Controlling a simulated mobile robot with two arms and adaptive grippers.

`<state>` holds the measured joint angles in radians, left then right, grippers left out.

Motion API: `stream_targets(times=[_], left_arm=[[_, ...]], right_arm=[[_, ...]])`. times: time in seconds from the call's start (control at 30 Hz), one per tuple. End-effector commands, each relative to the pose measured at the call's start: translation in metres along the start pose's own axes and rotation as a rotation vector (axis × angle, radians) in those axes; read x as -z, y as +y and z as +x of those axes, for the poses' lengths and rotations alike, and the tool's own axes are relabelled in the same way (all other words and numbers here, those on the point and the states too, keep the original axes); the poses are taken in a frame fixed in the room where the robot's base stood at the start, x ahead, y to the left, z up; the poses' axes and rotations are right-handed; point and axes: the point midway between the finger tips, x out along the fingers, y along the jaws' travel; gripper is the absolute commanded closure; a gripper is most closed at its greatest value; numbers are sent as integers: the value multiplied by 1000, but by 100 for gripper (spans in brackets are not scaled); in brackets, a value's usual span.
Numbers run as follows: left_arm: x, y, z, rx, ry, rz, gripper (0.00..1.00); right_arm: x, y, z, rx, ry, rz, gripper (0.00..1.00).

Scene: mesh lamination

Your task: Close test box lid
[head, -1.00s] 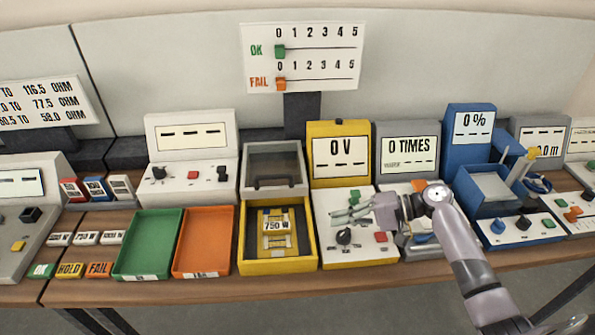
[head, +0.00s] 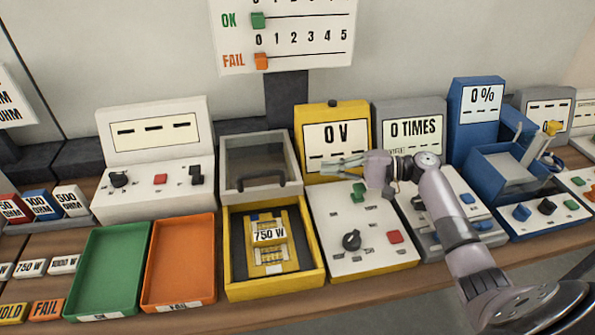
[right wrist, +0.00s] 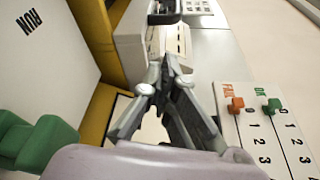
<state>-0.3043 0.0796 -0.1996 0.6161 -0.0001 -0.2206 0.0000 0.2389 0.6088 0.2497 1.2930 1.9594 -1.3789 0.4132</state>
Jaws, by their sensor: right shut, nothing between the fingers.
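The yellow test box (head: 233,292) stands open on the bench with a mesh piece labelled 750 W (head: 270,245) inside. Its grey-framed, see-through lid (head: 253,163) with a dark handle (head: 255,184) stands raised at the back of the box. My right gripper (head: 338,163) is shut and empty, in front of the 0 V display and to the right of the lid, apart from the handle. In the right wrist view its fingers (right wrist: 164,82) show close together; the lid is hard to make out there. My left gripper is not in view.
The yellow 0 V meter (head: 333,113) stands behind the gripper, with a white knob panel (head: 365,255) below. Green (head: 105,270) and orange (head: 180,262) trays lie left of the box. The OK/FAIL board (head: 290,35) stands above, on a dark post.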

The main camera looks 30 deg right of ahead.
Motion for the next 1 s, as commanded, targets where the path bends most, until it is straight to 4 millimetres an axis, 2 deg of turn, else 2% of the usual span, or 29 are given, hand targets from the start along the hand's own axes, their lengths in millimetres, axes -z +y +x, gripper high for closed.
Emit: stream_targets(times=[0.53,0.7,1.0], left_arm=[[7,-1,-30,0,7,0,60],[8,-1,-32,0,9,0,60],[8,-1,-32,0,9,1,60]], right_arm=[[-1,-3,85,0,-2,1,100],[-1,-2,96,-1,-1,-1,100],[-1,-1,98,-1,-1,-1,100]])
